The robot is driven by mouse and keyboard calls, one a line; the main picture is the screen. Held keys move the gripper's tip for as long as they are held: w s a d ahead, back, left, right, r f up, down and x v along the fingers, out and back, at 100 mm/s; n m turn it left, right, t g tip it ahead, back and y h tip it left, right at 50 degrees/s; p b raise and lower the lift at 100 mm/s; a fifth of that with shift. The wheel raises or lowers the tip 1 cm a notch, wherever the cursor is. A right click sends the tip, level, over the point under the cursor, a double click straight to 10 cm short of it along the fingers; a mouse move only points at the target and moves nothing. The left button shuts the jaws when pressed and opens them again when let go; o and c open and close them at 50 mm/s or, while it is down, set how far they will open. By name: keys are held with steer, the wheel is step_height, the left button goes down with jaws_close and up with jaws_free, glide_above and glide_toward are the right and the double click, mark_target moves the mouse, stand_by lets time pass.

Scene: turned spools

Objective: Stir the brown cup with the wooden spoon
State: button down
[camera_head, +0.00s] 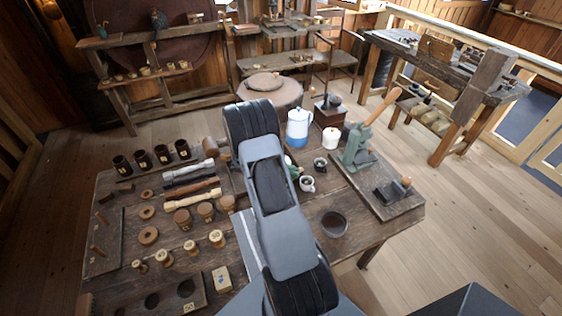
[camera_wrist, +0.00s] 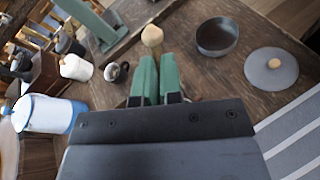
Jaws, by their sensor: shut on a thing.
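My gripper's green fingers (camera_wrist: 157,82) are shut on the wooden spoon (camera_wrist: 152,37). Only its pale rounded end shows beyond the fingers; the rest is hidden. One small cup (camera_wrist: 117,72) shows left of the fingers in the wrist view. A round dark brown vessel (camera_head: 333,224) stands nearer; it also shows right of the fingers (camera_wrist: 217,38). Which vessel is the brown cup is unclear.
A blue and white pot (camera_head: 298,128) and a white jar (camera_head: 330,138) stand behind the cups. A green lever tool (camera_head: 358,147) stands on a board at right. A grey lid (camera_wrist: 277,70) lies beside the dark vessel. Spools and dark mugs (camera_head: 142,159) fill the table's left.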

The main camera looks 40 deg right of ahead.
steer(key=shift+w, duration=0.1)
steer(key=shift+f, duration=0.25)
step_height(320, 180, down, 8)
steer(key=b, duration=0.6)
steer(key=shift+f+b, duration=0.15)
steer(key=shift+b, duration=0.2)
stand_by(1.0)
steer(key=shift+f, duration=0.1)
steer(key=shift+d, duration=0.25)
stand_by(0.6)
